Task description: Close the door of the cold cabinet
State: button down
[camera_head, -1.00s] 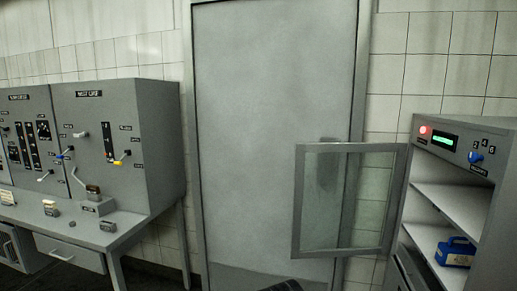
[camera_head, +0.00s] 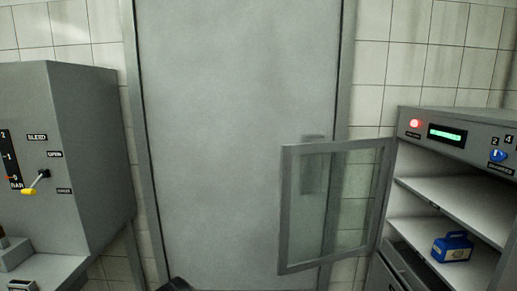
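The cold cabinet (camera_head: 460,118) stands at the right, a grey case with a lit display, a red light and a blue knob on its top panel. Its door (camera_head: 285,215), a grey frame around a clear pane, stands wide open. It swings out to the left from the cabinet's left edge. Inside the cabinet are pale shelves (camera_head: 465,205), and a blue box-like item with a handle (camera_head: 453,247) rests on the lower one. A dark shape at the bottom edge may be part of my arm; my gripper is not clearly seen.
A large grey door (camera_head: 225,130) in the tiled wall fills the middle, behind the cabinet door. A grey control console (camera_head: 85,150) with a yellow-tipped lever (camera_head: 32,187) stands at the left. The space between console and cabinet looks free.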

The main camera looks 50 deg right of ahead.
aim_at(287, 151)
jog(key=z, duration=0.3)
jog(key=i, duration=1.5)
jog(key=z, duration=0.6)
